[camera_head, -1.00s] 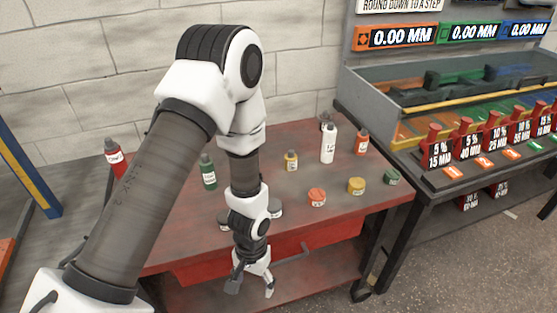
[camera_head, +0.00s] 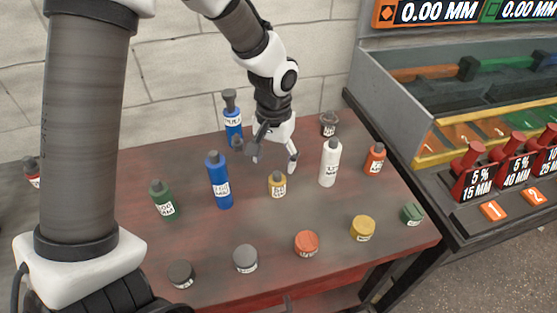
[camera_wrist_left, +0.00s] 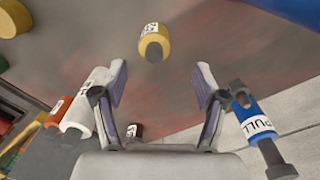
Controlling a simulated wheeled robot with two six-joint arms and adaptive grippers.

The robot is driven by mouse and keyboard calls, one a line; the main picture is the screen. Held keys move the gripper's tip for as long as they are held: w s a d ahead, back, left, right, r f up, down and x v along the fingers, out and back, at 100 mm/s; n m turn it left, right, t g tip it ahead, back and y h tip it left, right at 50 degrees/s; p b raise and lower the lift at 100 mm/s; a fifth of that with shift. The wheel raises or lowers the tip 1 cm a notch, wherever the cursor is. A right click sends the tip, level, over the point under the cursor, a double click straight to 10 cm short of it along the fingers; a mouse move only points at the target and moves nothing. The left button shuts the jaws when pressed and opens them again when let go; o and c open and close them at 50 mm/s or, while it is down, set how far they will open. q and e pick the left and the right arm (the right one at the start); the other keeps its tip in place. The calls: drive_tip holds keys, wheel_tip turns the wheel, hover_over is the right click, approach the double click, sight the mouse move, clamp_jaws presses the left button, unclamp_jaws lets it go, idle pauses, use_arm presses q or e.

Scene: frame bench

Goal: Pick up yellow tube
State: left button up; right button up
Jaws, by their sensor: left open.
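The yellow tube (camera_head: 277,184) is a small bottle with a dark cap and a white label, standing upright on the red table. It also shows in the left wrist view (camera_wrist_left: 153,44), beyond and between the fingertips. My left gripper (camera_head: 270,158) is open and empty, just behind and above the yellow tube. Its two spread fingers also show in the left wrist view (camera_wrist_left: 161,84). The gripper does not touch the tube. My right gripper is not in view.
A white bottle (camera_head: 329,163) stands right of the yellow tube, a blue bottle (camera_head: 219,182) left, and another blue bottle (camera_head: 233,122) behind. A red bottle (camera_head: 375,160) and green bottle (camera_head: 163,201) stand farther out. Low round pots, including a yellow one (camera_head: 363,228), line the front.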

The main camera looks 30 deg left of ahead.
sight(277, 174)
use_arm(q)
drive_tip(key=f, duration=0.7)
drive_tip(key=shift+d+f, duration=0.1)
drive_tip(key=shift+d, duration=0.2)
drive_tip(key=shift+s+d+r, duration=0.1)
drive_tip(key=shift+s+r, duration=0.05)
drive_tip(key=shift+r, duration=0.05)
drive_tip(key=shift+c, duration=0.7)
clamp_jaws()
